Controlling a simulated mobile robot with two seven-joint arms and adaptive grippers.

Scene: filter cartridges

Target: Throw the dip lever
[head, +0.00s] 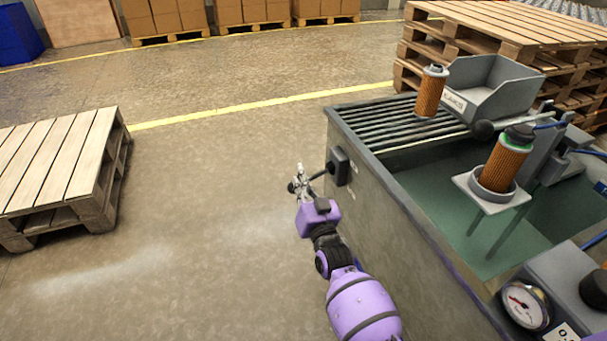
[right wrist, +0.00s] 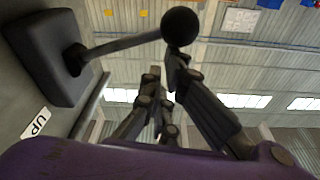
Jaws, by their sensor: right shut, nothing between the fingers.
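The dip lever (head: 320,173) sticks out from a dark switch box (head: 340,165) on the near-left wall of the grey tank (head: 400,235). In the right wrist view the lever's rod (right wrist: 125,46) runs from the box (right wrist: 45,55) to a black ball knob (right wrist: 180,25). My right gripper (head: 298,172) is at the lever's outer end. Its fingers (right wrist: 164,70) are shut and empty. One fingertip is right by the knob; I cannot tell whether they touch. An "UP" label (right wrist: 36,122) is on the wall near the box. My left gripper is not in view.
One orange filter cartridge (head: 503,160) sits in a holder over the greenish liquid (head: 450,205). Another (head: 431,92) stands near a grey bin (head: 500,90) by the grille (head: 390,122). A pallet (head: 60,165) lies at left. The floor between is clear.

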